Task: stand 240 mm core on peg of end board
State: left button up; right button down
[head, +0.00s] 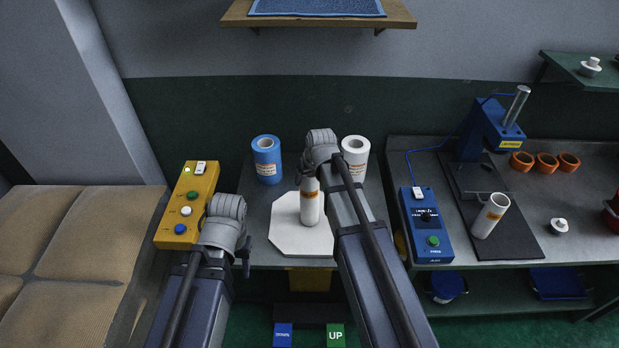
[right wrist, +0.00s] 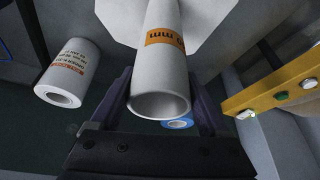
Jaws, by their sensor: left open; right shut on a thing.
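A white core (head: 311,208) with an orange label stands upright over the middle of the white end board (head: 284,238), an eight-sided plate on the table. My right gripper (head: 309,181) is shut on the core's upper part. In the right wrist view the core (right wrist: 163,70) sits between the fingers, its label ending in "mm"; the number is not readable. The peg is hidden, and I cannot tell whether the core is around it or touches the board. My left gripper (head: 246,258) is open and empty, at the table's front left.
A blue roll (head: 267,160) and a white roll (head: 355,157) stand behind the board. A yellow button box (head: 187,207) is at left, a blue control box (head: 426,226) at right.

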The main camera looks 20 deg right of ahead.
aim_at(313, 178)
jog(key=shift+f+b, duration=0.3)
dwell(0.4)
grip_release()
jog(key=p+v, duration=0.7)
jog(key=v, duration=0.1)
jog(key=shift+f, duration=0.1)
dwell(0.3)
jog(key=s+a+f+g, duration=0.1)
jog(key=s+a+g, duration=0.2)
jog(key=s, duration=1.2)
jog(key=s+a+f+n+g+h+b, duration=0.1)
jog(key=s+a+f+n+g+b, duration=0.1)
jog(key=s+a+f+b, duration=0.4)
jog(key=a+f+n+b, duration=0.1)
jog(key=a+f+b, duration=0.1)
jog(key=a+f, duration=0.1)
jog(key=shift+a+f+h+b, duration=0.2)
jog(key=shift+a+h+b, duration=0.2)
jog(key=shift+a, duration=0.4)
